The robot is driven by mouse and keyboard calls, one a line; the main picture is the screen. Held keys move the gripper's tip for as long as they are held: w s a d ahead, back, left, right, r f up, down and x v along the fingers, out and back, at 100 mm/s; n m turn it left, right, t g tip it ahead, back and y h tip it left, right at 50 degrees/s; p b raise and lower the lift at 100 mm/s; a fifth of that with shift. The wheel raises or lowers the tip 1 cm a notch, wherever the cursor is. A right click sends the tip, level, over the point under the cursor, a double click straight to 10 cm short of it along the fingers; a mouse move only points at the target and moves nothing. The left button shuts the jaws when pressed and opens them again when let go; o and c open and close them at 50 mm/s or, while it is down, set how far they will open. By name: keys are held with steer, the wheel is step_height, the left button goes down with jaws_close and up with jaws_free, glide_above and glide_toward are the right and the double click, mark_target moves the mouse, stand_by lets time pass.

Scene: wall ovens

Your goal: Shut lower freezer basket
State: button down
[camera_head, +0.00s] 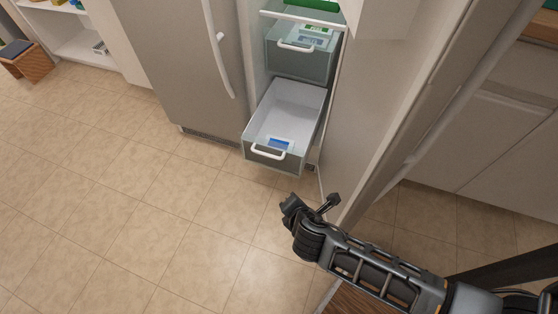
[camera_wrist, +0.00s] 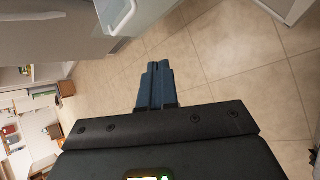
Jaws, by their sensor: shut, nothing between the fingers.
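The lower freezer basket (camera_head: 284,119) is pulled out of the open freezer compartment, in the upper middle of the head view. It is a grey see-through drawer with a white handle (camera_head: 268,152) at its front and a blue-labelled item lying inside. My gripper (camera_head: 312,201) is in front of the basket, to the lower right of its handle, and apart from it. In the wrist view the fingers (camera_wrist: 158,82) are together and empty. A part of the basket with its white handle (camera_wrist: 122,17) shows at the top of the wrist view.
An upper basket (camera_head: 300,54) sits inside the freezer above the lower one. The open freezer door (camera_head: 365,110) stands to the right, close to my arm. A closed grey fridge door (camera_head: 185,62) is on the left. The tiled floor (camera_head: 120,190) in front is clear.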

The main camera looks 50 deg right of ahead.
steer(key=w+d+f+n+g+h+b, duration=0.1)
steer(key=w+d+f+n+h+b, duration=0.2)
steer(key=w, duration=0.4)
steer(key=n+g+h+b, duration=0.2)
steer(key=b, duration=0.2)
glide_toward(282, 148)
steer(key=b+x, duration=0.3)
steer(key=x, duration=0.2)
steer(key=shift+f+b, duration=0.35)
steer(key=shift+f, duration=0.15)
steer(key=shift+w+d+r, duration=0.1)
steer(key=shift+w+d, duration=0.05)
steer(key=shift+d, duration=0.4)
